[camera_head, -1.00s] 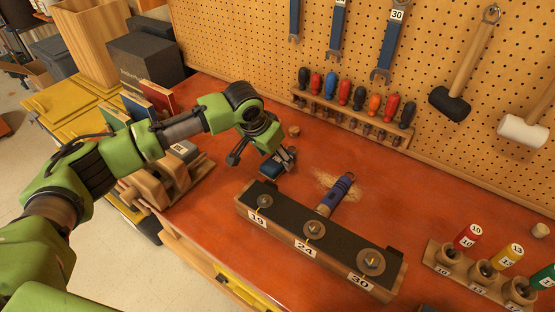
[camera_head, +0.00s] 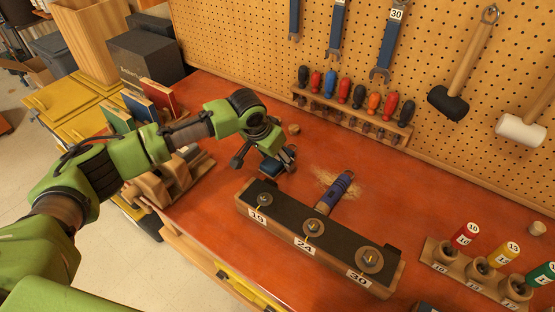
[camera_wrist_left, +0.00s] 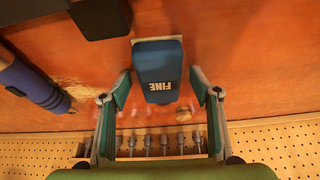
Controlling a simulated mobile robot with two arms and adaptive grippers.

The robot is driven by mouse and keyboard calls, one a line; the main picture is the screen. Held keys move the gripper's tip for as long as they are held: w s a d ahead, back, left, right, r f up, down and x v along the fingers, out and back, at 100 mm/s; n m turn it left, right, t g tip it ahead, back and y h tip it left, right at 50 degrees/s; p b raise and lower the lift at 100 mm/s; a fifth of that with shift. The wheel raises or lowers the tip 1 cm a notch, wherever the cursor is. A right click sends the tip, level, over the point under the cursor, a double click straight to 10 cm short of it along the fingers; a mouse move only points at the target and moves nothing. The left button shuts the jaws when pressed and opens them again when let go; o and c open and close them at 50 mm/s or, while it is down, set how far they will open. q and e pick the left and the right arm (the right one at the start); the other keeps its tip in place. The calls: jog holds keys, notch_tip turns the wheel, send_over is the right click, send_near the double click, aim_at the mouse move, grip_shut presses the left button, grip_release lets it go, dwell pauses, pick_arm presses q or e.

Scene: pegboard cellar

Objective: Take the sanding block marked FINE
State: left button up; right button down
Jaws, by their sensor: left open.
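The sanding block marked FINE (camera_wrist_left: 158,68) is blue with a paler end face and lies on the orange-red bench top. In the head view this block (camera_head: 270,168) is partly hidden by my left gripper (camera_head: 264,160). In the left wrist view my left gripper (camera_wrist_left: 160,88) is open, with one finger on each side of the block's near part. Gaps show between both fingers and the block, so it is not held. My right gripper is not in view.
A wooden rack (camera_head: 172,180) stands left of the block. A long dark-topped holder marked 19, 24 and 30 (camera_head: 318,238) lies to the right, with a blue-handled tool (camera_head: 340,188) behind it. A screwdriver rack (camera_head: 350,122) is at the pegboard.

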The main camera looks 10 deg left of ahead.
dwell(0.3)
pick_arm(q)
jog(key=c, duration=1.2)
